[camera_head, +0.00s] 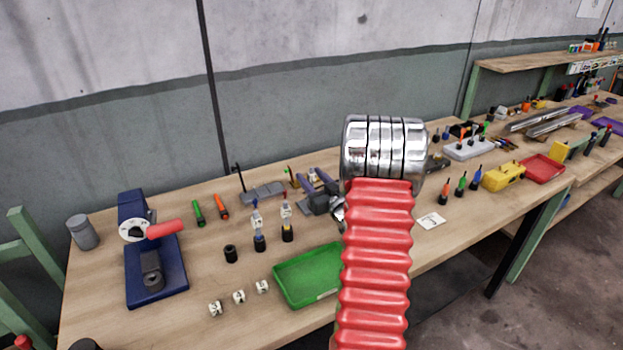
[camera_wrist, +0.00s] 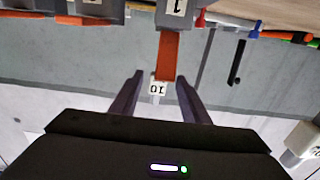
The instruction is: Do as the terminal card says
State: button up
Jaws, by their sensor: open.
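My gripper (camera_wrist: 158,76) is open in the wrist view, which looks upside down. An orange upright piece (camera_wrist: 167,55) with a white label reading 10 (camera_wrist: 157,88) stands between its fingers, with gaps at both sides. The piece joins a grey block (camera_wrist: 172,14) labelled 1. A white card (camera_head: 431,220) with unreadable marks lies right of my arm. Two labelled pieces on black bases (camera_head: 259,241) (camera_head: 287,232) stand left of my gripper.
A green tray (camera_head: 308,292) and several white number cubes (camera_head: 239,297) lie at the front. A blue machine (camera_head: 158,270) with a red handle stands at left. A grey stand (camera_head: 263,192) is behind. Yellow boxes (camera_head: 505,177) and a red tray (camera_head: 543,169) are at right.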

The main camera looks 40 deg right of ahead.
jog(key=shift+s, duration=0.1)
jog(key=v, duration=1.3)
jog(key=shift+s+a, duration=0.15)
jog(key=shift+s, duration=0.15)
dwell(0.6)
